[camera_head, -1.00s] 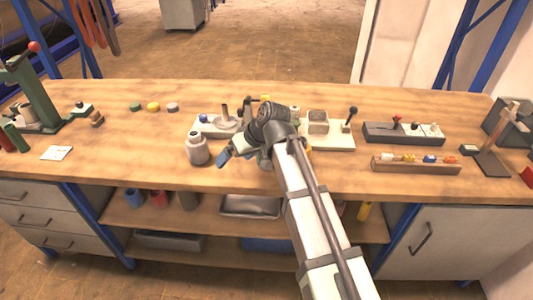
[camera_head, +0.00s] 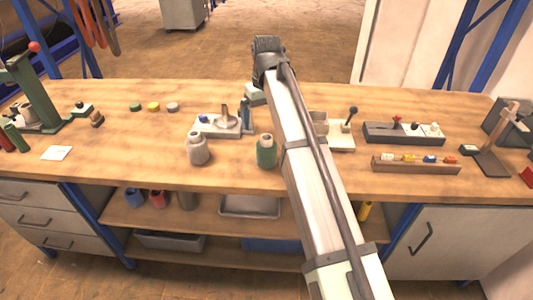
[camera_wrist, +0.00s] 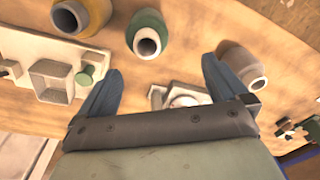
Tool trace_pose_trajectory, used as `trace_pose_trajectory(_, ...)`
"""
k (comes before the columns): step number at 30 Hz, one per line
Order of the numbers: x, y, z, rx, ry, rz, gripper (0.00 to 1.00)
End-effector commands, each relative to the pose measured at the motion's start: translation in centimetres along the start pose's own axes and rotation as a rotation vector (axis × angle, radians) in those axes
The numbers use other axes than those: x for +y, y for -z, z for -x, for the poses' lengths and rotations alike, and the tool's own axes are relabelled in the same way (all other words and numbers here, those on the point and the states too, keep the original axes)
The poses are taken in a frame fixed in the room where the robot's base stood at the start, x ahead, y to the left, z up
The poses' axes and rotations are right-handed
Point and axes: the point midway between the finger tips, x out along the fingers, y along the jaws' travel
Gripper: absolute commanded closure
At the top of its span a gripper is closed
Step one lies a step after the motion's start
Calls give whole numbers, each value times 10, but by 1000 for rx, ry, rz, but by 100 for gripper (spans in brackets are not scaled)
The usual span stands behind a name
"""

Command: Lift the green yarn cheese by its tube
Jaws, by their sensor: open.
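The green yarn cheese (camera_head: 266,153) stands upright on the bench, just left of my arm in the head view. In the wrist view the green yarn cheese (camera_wrist: 149,22) is near the top, its pale tube end (camera_wrist: 147,43) and dark bore facing the camera. My gripper (camera_wrist: 162,65) is open and empty, its two blue fingers spread. The green cheese lies beyond the fingertips, apart from them.
A beige yarn cheese (camera_head: 198,149) stands left of the green one; it also shows beside the right finger in the wrist view (camera_wrist: 236,55). A yellow one (camera_wrist: 95,12) is upper left there. A pale fixture (camera_head: 216,127) sits behind. The bench front left is mostly clear.

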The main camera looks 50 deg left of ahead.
Motion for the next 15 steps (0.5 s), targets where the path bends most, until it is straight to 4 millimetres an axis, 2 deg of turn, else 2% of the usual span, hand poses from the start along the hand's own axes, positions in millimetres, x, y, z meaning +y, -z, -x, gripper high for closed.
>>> trace_pose_trajectory(3,13,-6,6,-41,-45,-33,0)
trace_pose_trajectory(7,18,-10,3,-55,-60,-44,0)
trace_pose_trajectory(11,18,-11,-9,-56,-59,-44,0)
trace_pose_trajectory(15,19,-12,-31,-55,-58,-43,0)
